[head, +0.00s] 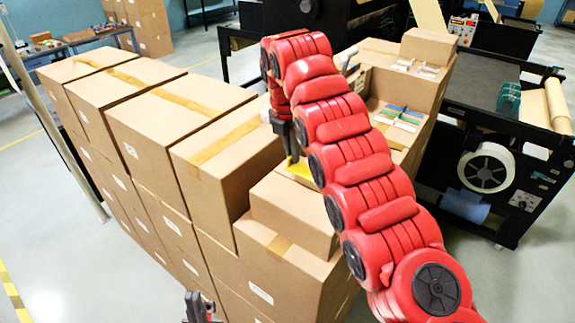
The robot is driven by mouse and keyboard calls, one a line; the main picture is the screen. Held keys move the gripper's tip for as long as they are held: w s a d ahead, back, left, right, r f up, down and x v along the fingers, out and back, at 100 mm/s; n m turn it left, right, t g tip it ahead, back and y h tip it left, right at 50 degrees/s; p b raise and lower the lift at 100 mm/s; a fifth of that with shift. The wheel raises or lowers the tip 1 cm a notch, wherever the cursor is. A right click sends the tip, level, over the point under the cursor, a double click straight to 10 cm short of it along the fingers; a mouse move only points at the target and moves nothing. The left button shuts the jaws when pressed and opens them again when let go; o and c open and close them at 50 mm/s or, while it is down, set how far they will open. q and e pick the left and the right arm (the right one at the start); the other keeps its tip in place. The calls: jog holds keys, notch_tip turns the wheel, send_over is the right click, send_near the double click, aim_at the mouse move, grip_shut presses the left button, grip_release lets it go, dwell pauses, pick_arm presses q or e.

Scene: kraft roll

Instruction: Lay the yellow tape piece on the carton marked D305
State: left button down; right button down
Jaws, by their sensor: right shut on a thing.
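My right gripper (291,157) points down and is shut on the yellow tape piece (301,170). The tape piece shows just below the fingertips, beside the top of a small carton (290,212) in the stack. My red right arm hides part of the tape piece and the cartons behind it. I cannot tell whether the tape touches a carton. White labels show on several cartons, but they are too small to read, so I cannot tell which is D305. My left gripper (201,309) is low at the bottom edge, partly cut off, and its opening is unclear.
Tall cartons with tan tape strips (213,142) form a stacked wall to the left. Coloured pieces (400,117) lie on a carton behind my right arm. A black machine with a white roll (486,168) stands at the right. The floor at the left is clear.

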aim_at(288, 175)
jog(key=shift+s+a, duration=0.15)
jog(key=shift+a, duration=0.25)
jog(key=shift+a+f, duration=0.1)
jog(key=shift+a, duration=0.2)
notch_tip(288, 175, down, 2)
jog(key=shift+d+f+b, duration=0.1)
jog(key=shift+d+b, duration=0.05)
jog(key=shift+b, duration=0.55)
jog(key=shift+f, duration=0.7)
jog(key=shift+f, duration=0.25)
jog(key=c, duration=1)
grip_release()
jog(key=shift+r, duration=0.1)
jog(key=shift+r, duration=0.1)
